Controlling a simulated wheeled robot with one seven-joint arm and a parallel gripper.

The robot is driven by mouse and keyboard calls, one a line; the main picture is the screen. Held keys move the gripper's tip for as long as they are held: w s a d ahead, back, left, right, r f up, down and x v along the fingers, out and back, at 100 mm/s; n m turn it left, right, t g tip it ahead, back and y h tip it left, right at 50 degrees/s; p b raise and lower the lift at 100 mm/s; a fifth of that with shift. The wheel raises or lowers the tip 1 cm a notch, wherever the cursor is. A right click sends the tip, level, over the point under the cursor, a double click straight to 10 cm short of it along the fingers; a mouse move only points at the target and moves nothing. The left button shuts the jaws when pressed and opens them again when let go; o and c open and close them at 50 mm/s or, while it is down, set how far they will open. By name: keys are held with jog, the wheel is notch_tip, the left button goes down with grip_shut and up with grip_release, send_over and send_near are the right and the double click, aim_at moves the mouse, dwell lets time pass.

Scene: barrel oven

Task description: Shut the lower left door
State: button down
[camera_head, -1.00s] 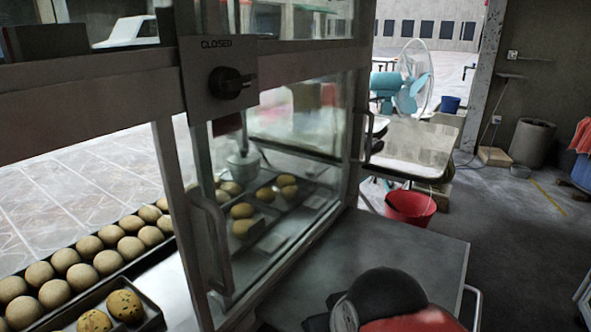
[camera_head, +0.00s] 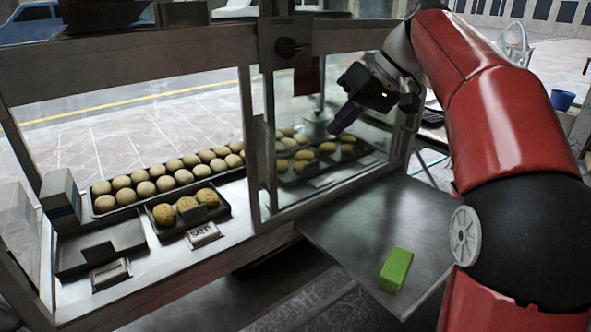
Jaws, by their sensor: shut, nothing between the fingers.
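The glass cabinet's lower left opening (camera_head: 130,130) stands uncovered, and its trays show directly. A glass door panel (camera_head: 300,190) covers the right half, with a vertical frame and handle near its left edge (camera_head: 262,165). It looks like the left door slid to the right, but I cannot tell for sure if one or two panes overlap there. My gripper (camera_head: 337,128) is shut and empty, in front of the right-hand glass and right of that handle. Whether it touches the glass is unclear.
A black knob (camera_head: 288,47) sits on the upper rail. Trays of buns (camera_head: 95,213) line the cabinet floor. A metal side shelf (camera_head: 350,225) juts out at front right with a green block (camera_head: 396,268) on it. The space before the left opening is clear.

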jog(key=a+f+b, duration=0.2)
jog(key=a+f, duration=0.5)
jog(key=a, duration=0.2)
jog(key=shift+a+f, duration=0.25)
jog(key=shift+f, duration=0.05)
